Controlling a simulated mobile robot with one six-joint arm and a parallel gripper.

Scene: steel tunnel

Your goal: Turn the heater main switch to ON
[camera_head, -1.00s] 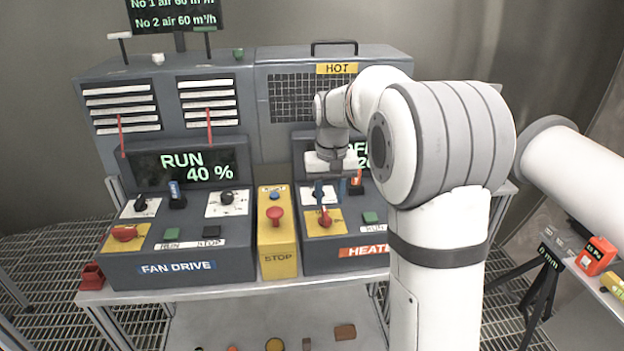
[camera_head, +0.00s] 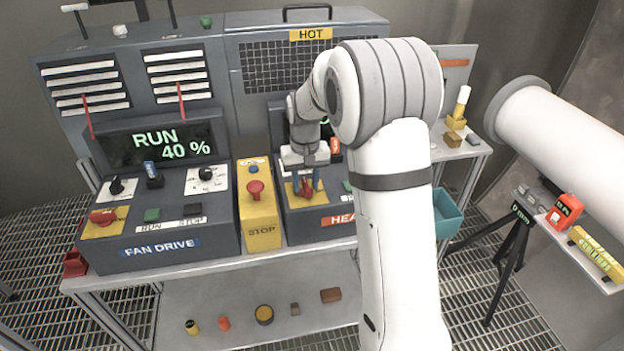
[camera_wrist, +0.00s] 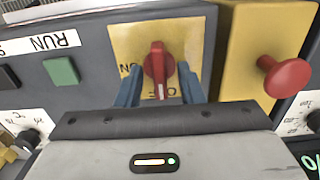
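The heater main switch (camera_wrist: 158,62) is a red rotary knob on a yellow plate (camera_wrist: 125,40), with ON and OFF lettering partly visible. In the wrist view its white mark points down toward OFF. My gripper (camera_wrist: 160,83) is open, its two blue fingers standing on either side of the knob with gaps visible. In the head view my gripper (camera_head: 306,182) is low over the heater panel, and the red switch (camera_head: 304,190) shows between the fingers. My arm hides much of the heater box and its display.
A yellow box with a red STOP button (camera_head: 255,189) stands directly left of the heater panel; the button (camera_wrist: 286,76) is close by in the wrist view. A green button (camera_wrist: 62,71) is on the other side. The fan drive box (camera_head: 160,220) stands further left.

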